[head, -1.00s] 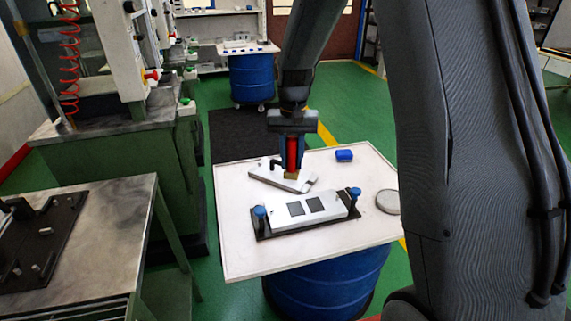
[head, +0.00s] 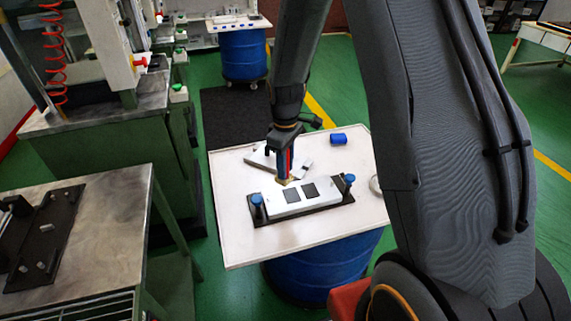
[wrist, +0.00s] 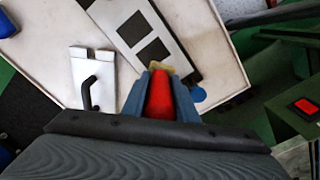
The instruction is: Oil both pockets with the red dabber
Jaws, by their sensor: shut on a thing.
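My gripper (head: 285,170) is shut on the red dabber (wrist: 159,98), whose pale tip points down. It also shows in the wrist view (wrist: 160,90). In the head view the tip is just behind the far edge of the light grey mould plate (head: 272,206); I cannot tell whether it touches. The plate has two dark square pockets, a left one (head: 292,196) and a right one (head: 310,190). It lies on a black base with a blue knob at each end, the left knob (head: 257,199) and the right knob (head: 350,178).
The white tabletop (head: 232,247) rests on a blue drum (head: 325,265). A second grey plate with a black handle (wrist: 92,78) lies behind the mould. A blue block (head: 339,138) sits at the back right. A metal bench (head: 112,240) stands at the left.

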